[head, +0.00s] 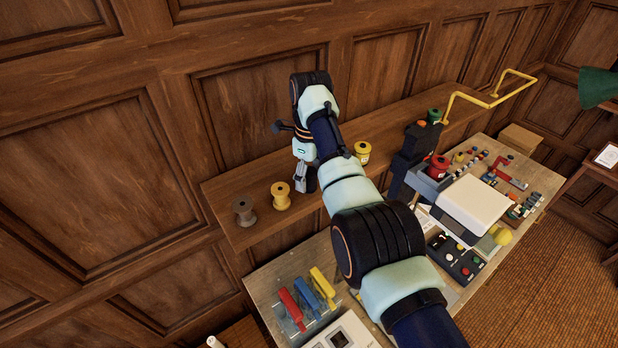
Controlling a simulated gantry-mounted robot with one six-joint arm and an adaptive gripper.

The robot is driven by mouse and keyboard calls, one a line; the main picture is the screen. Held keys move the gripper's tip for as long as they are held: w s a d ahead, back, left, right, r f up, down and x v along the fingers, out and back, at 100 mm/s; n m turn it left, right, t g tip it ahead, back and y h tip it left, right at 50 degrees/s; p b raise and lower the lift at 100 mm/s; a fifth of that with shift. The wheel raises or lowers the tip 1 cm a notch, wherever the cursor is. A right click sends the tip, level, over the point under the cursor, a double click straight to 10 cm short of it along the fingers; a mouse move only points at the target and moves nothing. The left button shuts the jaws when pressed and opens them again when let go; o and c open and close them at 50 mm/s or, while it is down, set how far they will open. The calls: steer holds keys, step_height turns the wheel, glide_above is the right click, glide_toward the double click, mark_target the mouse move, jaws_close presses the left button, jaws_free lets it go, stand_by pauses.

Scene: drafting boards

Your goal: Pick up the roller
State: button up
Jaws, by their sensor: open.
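I cannot make out for sure which thing is the roller. Three handled tools, red (291,309), blue (322,288) and yellow (323,282), lie side by side on the near left of the workbench; their working ends are too small to tell. My gripper (304,181) is open and points down over the wooden shelf, just right of a yellow spool (281,196). A grey-brown spool (243,211) stands farther left. I see nothing held between the fingers, though they are small and partly dark here.
The wooden shelf (232,187) runs along the panelled wall, with a yellow pot (363,151) right of my gripper. The workbench (263,283) carries a white box (474,205), a button panel (455,260) and several small parts. My arm hides the bench's middle.

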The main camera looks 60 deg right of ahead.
mark_target(309, 171)
steer(key=shift+w+f, duration=0.1)
steer(key=shift+f, duration=0.4)
steer(key=c, duration=1.3)
step_height(309, 171, up, 10)
